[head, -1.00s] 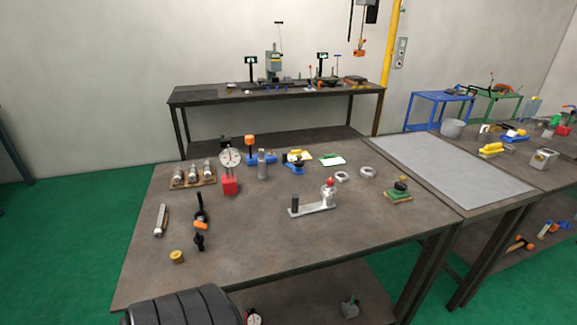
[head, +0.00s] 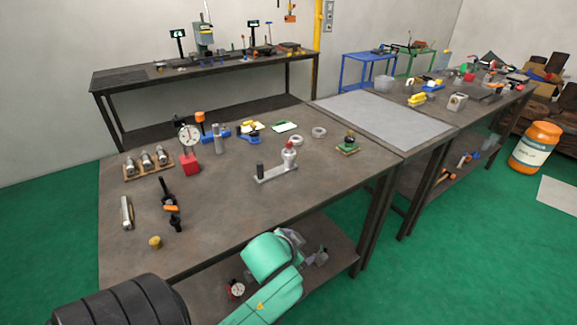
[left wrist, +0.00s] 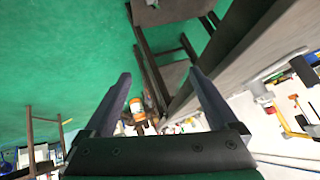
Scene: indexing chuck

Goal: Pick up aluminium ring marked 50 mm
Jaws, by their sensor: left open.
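Two small light-grey rings lie flat near the back right of the near table; one ring (head: 297,140) is left of and a little nearer than the other ring (head: 319,132). Their markings are too small to read, so I cannot tell which is 50 mm. My left gripper (left wrist: 158,75) shows in the left wrist view, open, with nothing between its fingers. No ring can be made out in that view. My right gripper is not in view.
A grey mat (head: 380,120) lies to the right. The table's front right is clear.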

